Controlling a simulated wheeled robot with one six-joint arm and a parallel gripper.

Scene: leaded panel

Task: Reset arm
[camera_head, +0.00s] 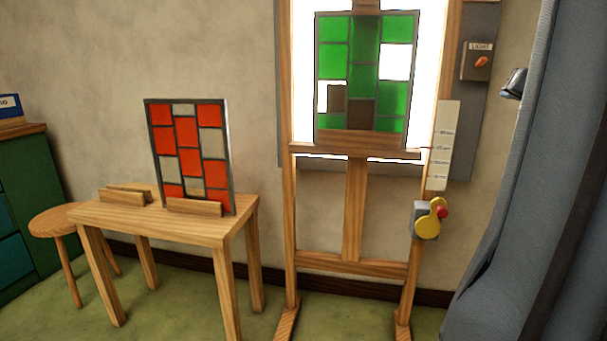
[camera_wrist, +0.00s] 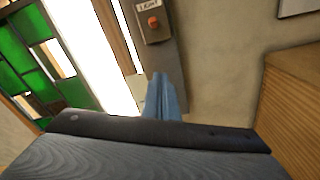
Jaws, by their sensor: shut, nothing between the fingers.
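My gripper (camera_wrist: 164,88) is shut and empty. In the wrist view its blue-grey fingers stand together above the dark gripper body, in front of the grey light plate. In the head view, my gripper's tip (camera_head: 515,83) shows at the right, beside the wall and close to the light switch (camera_head: 477,61). A large grey part of my arm fills the right edge of that view and hides what is behind it. The switch's orange knob (camera_wrist: 153,22) also shows in the wrist view. I cannot tell whether the fingers touch anything.
A wooden easel (camera_head: 354,200) holds a green leaded panel (camera_head: 390,98) before a bright backlight. A yellow crank (camera_head: 427,224) is on its right leg. A red leaded panel (camera_head: 187,135) stands on a wooden table (camera_head: 150,217) at left, with a stool (camera_head: 55,221) beside it.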

